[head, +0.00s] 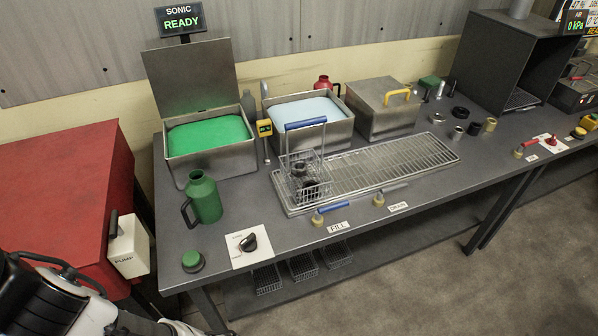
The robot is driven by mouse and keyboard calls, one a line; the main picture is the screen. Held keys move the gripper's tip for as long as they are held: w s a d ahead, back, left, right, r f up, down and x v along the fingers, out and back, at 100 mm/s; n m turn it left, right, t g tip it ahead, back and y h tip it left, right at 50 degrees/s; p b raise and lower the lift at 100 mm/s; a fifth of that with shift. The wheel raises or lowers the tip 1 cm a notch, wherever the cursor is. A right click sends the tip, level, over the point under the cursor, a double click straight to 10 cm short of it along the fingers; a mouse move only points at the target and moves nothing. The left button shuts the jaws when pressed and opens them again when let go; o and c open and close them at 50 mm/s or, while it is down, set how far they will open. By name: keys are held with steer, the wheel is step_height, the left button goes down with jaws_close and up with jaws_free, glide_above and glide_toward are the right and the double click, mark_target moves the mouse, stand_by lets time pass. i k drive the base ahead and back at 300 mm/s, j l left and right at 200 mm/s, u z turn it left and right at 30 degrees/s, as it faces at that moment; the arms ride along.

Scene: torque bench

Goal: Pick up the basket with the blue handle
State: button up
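The basket (325,183) is a small wire-mesh basket with a tall wire frame. Its blue handle (306,124) is a horizontal bar across the top, in front of the light-blue bath in the picture. The basket stands upright at the left end of a wire drain rack (400,172) on the bench. Several dark ring-shaped parts (299,168) lie in it. Black and white parts of my own body show at the lower left, well apart from the basket. My gripper's fingers do not show.
Behind the basket is an open tank of light-blue liquid (347,131); left of it is a lidded tank of green liquid (240,167). A green jug (206,199) stands front left. FILL (333,208) and DRAIN (394,192) levers sit along the front edge. A red cabinet (60,190) is at left.

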mark_target(297, 125)
steer(key=i+j+u, duration=0.15)
steer(key=i, duration=0.35)
steer(key=i+j+u, duration=0.1)
steer(key=i+j, duration=0.15)
steer(key=i, duration=0.25)
